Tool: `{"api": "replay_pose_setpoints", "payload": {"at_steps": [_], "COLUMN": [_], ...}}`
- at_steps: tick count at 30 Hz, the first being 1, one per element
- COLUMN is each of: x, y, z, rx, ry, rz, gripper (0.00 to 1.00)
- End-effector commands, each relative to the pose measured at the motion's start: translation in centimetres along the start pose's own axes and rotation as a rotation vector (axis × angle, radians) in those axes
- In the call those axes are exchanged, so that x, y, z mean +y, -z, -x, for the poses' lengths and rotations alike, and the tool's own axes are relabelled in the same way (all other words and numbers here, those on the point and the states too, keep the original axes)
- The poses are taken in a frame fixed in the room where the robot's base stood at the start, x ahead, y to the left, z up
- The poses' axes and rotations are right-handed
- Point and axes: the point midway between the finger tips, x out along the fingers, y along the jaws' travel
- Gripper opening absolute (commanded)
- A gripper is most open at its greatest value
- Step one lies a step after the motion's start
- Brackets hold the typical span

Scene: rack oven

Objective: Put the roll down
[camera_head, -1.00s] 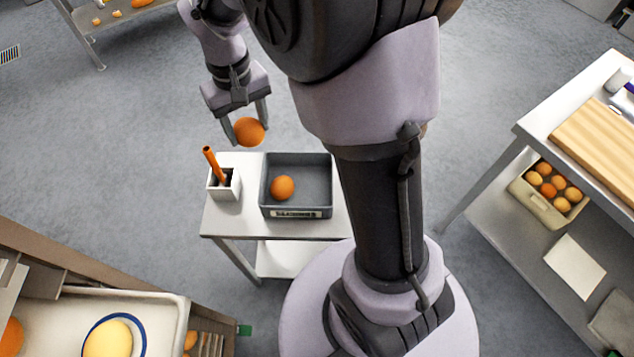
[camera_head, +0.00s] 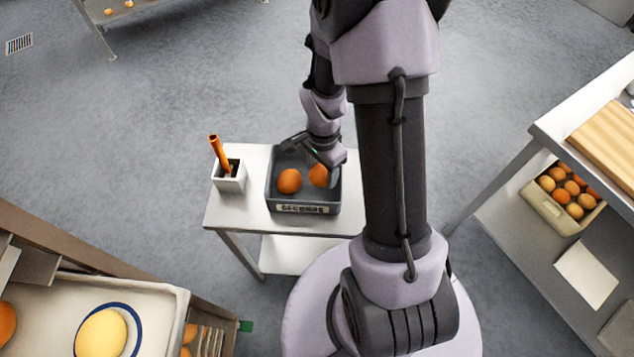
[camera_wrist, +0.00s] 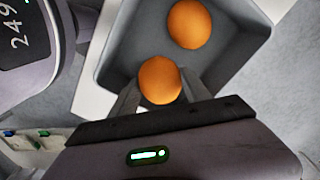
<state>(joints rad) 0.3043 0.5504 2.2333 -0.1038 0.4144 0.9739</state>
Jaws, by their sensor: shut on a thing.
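The held roll (camera_wrist: 160,80) is round and orange-brown. My gripper (camera_wrist: 160,92) is shut on it, with a finger on each side. In the head view the held roll (camera_head: 319,175) is at the right part of the grey bin (camera_head: 303,209), partly hidden by my gripper (camera_head: 318,168). Whether it touches the bin floor I cannot tell. A second roll (camera_head: 289,181) lies in the left part of the bin; in the wrist view this other roll (camera_wrist: 189,24) is apart from the held one. The bin has a label on its front.
The bin stands on a small white table (camera_head: 240,213), beside a white holder (camera_head: 229,181) with an orange stick. A crate of several rolls (camera_head: 545,205) sits on the right bench's shelf. A tray with a plate (camera_head: 104,335) is at lower left.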

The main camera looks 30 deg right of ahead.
Motion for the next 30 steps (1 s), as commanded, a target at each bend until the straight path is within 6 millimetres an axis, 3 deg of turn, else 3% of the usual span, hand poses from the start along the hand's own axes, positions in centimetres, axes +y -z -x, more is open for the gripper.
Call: {"api": "replay_pose_setpoints", "payload": {"at_steps": [7,17,18,19,27,30], "x": [0.0,-0.1,-0.1,-0.1,-0.1,-0.1], "y": [0.0,0.0,0.0,0.0,0.0,0.0], "z": [-4.3,-4.4,-4.4,-4.3,-4.3,-3.2], "rx": [0.000,0.001,0.001,0.001,0.001,0.001], "ry": [-0.001,0.001,0.001,0.001,0.001,0.002], "rz": [0.003,0.003,0.003,0.003,0.004,0.003], "gripper": [0.15,0.15,0.59,0.64,0.64,0.64]}}
